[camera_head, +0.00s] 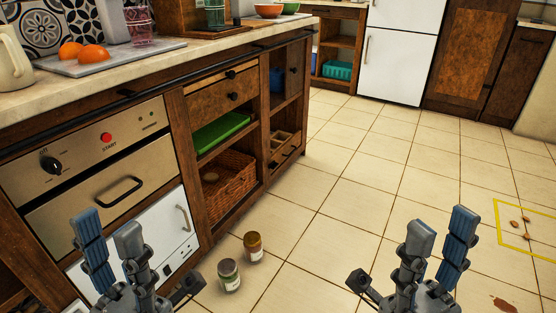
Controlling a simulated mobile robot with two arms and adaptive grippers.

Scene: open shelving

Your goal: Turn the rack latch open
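I cannot make out a rack latch for certain. The built-in cream appliance (72,205) at the left has a black knob (51,164), a red start button (106,137) and a dark handle (120,191). A white front (155,232) below it has a metal handle (183,220) and small dark fittings near its lower edge. My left gripper (109,232) is open and empty, in front of this white front and hiding part of it. My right gripper (440,231) is open and empty over the tiled floor, away from the counter.
Two small jars (229,276) (253,247) stand on the floor beside the counter. Open shelves hold a green tray (220,133) and a wicker basket (228,183). Oranges lie on a board (120,58). Yellow floor marking (497,226) surrounds small brown bits. The middle floor is clear.

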